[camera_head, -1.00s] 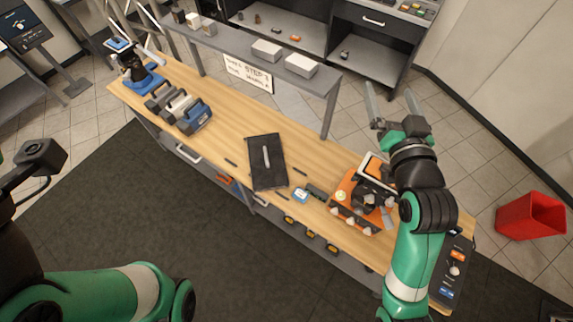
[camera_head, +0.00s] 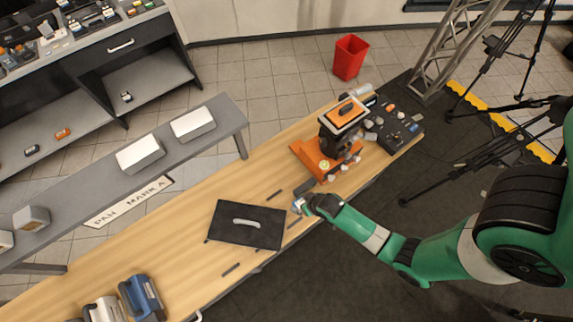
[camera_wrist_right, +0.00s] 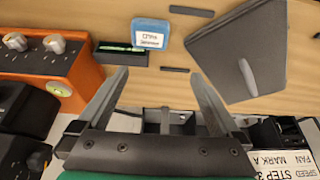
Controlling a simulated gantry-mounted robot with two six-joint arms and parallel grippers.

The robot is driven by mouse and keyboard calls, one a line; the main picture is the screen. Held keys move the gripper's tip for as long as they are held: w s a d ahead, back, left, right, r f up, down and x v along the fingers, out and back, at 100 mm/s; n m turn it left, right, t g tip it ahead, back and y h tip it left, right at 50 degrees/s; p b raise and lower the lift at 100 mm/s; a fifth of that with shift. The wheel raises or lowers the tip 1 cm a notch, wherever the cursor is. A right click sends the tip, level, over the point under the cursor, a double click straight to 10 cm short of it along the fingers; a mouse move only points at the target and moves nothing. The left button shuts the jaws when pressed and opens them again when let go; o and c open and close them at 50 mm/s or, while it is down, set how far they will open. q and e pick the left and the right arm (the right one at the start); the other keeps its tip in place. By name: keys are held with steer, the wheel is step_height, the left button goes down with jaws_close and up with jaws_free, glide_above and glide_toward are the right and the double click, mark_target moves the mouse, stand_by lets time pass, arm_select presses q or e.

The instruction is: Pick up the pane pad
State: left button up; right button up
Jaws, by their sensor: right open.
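A small blue pad with a white label (camera_wrist_right: 150,33) lies on the wooden bench; I take it for the pane pad. In the right wrist view it lies past my right gripper's fingertips, with bare wood between. My right gripper (camera_wrist_right: 158,74) is open, with nothing between its fingers. In the head view my right gripper (camera_head: 304,203) is low over the bench's front edge and largely hides the pad. My left gripper is not in view.
A dark flat board with a grey handle (camera_head: 247,224) lies beside the pad. An orange machine with knobs (camera_head: 320,158) stands on the other side. A dark green-marked strip (camera_wrist_right: 122,47) lies near the pad. A grey shelf (camera_head: 90,190) runs behind the bench.

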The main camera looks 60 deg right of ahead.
steer(key=f+b, duration=0.2)
steer(key=d+f+b, duration=0.1)
steer(key=f+b, duration=0.1)
steer(key=d+f+b, duration=0.1)
steer(key=f+b, duration=0.1)
steer(key=f, duration=0.1)
steer(key=shift+s+f, duration=0.1)
steer(key=shift+s, duration=0.15)
steer(key=shift+w, duration=0.1)
steer(key=b+x, duration=0.2)
steer(key=x, duration=0.3)
steer(key=shift+c, duration=0.2)
steer(key=c, duration=1)
steer(key=shift+c, duration=0.2)
